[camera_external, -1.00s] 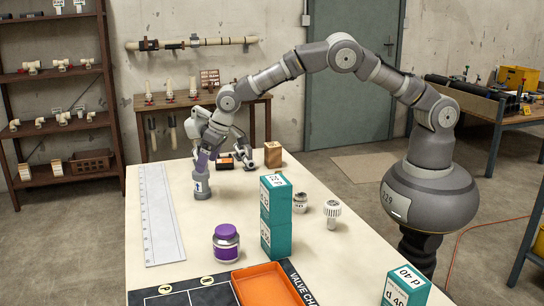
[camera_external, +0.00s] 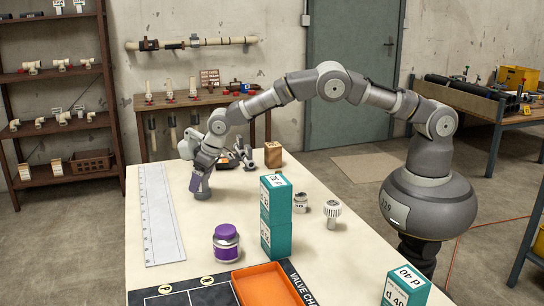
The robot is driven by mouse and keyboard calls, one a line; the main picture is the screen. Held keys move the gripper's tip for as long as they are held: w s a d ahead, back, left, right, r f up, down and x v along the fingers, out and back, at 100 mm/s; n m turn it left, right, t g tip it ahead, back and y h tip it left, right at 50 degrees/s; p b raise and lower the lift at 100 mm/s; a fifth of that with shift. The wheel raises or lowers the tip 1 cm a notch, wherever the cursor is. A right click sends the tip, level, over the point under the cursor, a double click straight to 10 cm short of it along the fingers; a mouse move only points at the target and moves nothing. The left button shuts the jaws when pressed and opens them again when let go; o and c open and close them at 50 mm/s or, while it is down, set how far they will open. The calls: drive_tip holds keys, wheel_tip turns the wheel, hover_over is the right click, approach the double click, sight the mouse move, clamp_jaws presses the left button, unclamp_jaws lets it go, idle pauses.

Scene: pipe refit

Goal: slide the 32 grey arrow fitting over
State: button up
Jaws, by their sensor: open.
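A grey fitting (camera_external: 203,191) stands on the table beside the white ruler. It seems to be the arrow fitting, but no number or arrow on it can be read.
The white ruler (camera_external: 161,215) lies left. A purple-lidded jar (camera_external: 226,243), teal boxes (camera_external: 276,218), an orange tray (camera_external: 265,285), a grey labelled fitting (camera_external: 300,203) and a ribbed white piece (camera_external: 332,212) are nearer or to the right. A wooden block (camera_external: 273,156) stands behind.

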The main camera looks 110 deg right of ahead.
drive_tip(key=shift+c, duration=0.3)
drive_tip(key=c, duration=1.1)
drive_tip(key=shift+a+p, duration=0.4)
drive_tip(key=shift+a, duration=9.6)
drive_tip(key=o, duration=1.2)
drive_tip(key=shift+r, duration=0.1)
drive_tip(key=w+d+r+p+v, duration=0.1)
drive_tip(key=p+v, duration=0.3)
drive_tip(key=v, duration=0.7)
drive_tip(key=shift+w+d, duration=0.15)
drive_tip(key=shift+w, duration=0.3)
drive_tip(key=shift+r, duration=0.15)
